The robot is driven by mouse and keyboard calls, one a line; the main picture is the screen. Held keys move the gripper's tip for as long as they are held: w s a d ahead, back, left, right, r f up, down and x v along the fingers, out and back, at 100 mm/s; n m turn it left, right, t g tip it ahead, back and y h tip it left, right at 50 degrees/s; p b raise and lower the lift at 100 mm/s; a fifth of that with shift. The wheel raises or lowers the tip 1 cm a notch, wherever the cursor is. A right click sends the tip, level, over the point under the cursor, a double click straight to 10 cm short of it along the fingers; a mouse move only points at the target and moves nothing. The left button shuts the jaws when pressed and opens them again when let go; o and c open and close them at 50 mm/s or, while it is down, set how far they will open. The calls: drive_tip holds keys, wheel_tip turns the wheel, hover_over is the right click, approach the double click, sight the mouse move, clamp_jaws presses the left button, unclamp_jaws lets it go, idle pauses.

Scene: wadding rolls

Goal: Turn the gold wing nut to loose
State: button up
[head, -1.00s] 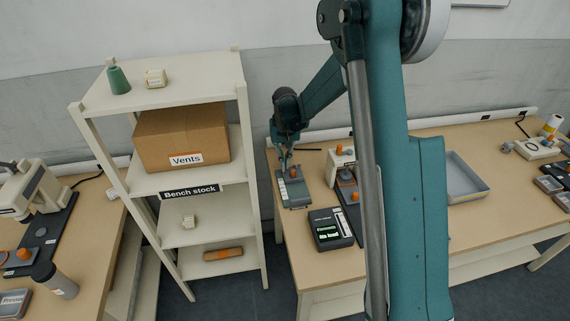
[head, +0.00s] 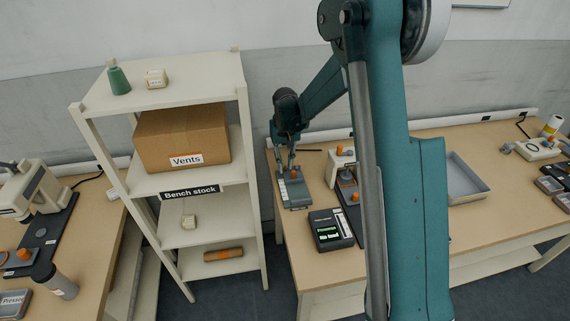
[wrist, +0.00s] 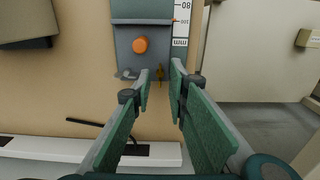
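The gold wing nut (wrist: 159,72) is small and stands on the grey fixture (wrist: 126,38) in the wrist view, near the fixture's edge. My gripper (wrist: 161,88) is open, with a green-padded finger on each side of the line to the wing nut. The fingertips look just short of it in the picture; I see no contact. In the head view my gripper (head: 287,168) is over the back end of the fixture (head: 296,194). The wing nut is too small to make out there.
An orange knob (wrist: 140,44) stands on the fixture close to the wing nut. A white scale strip (wrist: 182,20) runs along its side. A dark display box (head: 331,229) and a second fixture with an orange knob (head: 347,177) stand nearby. The shelf unit (head: 246,130) is to the left.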

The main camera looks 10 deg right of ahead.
sight(285, 168)
drive_tip(key=shift+r, duration=0.1)
wheel_tip(285, 168, up, 12)
idle(0.7)
drive_tip(key=shift+s, duration=0.1)
idle(0.4)
